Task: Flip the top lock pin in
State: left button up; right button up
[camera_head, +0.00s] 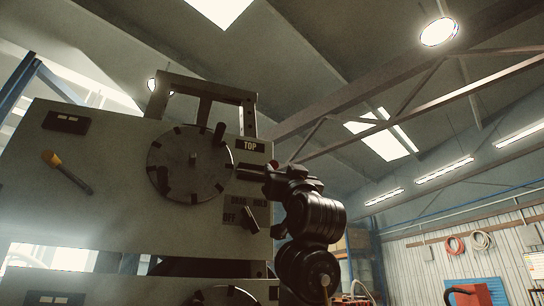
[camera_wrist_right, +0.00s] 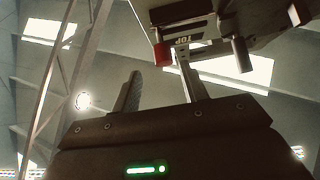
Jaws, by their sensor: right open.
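A beige machine panel (camera_head: 110,190) carries a dark round notched disc (camera_head: 190,163) and a label reading TOP (camera_head: 249,145). A short dark peg (camera_head: 218,135) stands out at the disc's upper right; I cannot tell if it is the top lock pin. My right gripper (camera_head: 240,172) is at the panel's right side, just below the TOP label, fingers toward the disc. In the right wrist view its fingers (camera_wrist_right: 162,78) are apart with nothing between them. Beyond them are the TOP label (camera_wrist_right: 182,40), a red-ended part (camera_wrist_right: 161,54) and a dark cylinder (camera_wrist_right: 242,55). My left gripper is out of view.
A switch (camera_head: 249,218) marked DRAG, HOLD and OFF sits below my right gripper. A yellow-ended lever (camera_head: 66,172) is on the panel's left. A dark frame (camera_head: 205,88) rises above the panel.

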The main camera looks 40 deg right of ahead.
aim_at(271, 163)
jog(key=p+x, duration=0.1)
jog(key=x, duration=0.1)
jog(key=p+x, duration=0.1)
jog(key=x, duration=0.1)
jog(key=a+p+x, duration=0.1)
jog(key=x, duration=0.2)
jog(key=shift+w+f+p, duration=0.25)
jog(key=shift+w+p, duration=0.1)
jog(key=shift+p, duration=0.05)
jog(key=shift+w+d+r+p, duration=0.1)
jog(key=shift+d+r+p, duration=0.2)
jog(key=shift+d+r, duration=0.05)
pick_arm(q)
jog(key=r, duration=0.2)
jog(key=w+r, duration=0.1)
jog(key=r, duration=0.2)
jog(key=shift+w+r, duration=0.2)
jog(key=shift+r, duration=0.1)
pick_arm(e)
jog(key=shift+w, duration=0.1)
jog(key=shift+w+a, duration=0.1)
jog(key=shift+w, duration=0.05)
jog(key=shift+c, duration=0.2)
grip_shut()
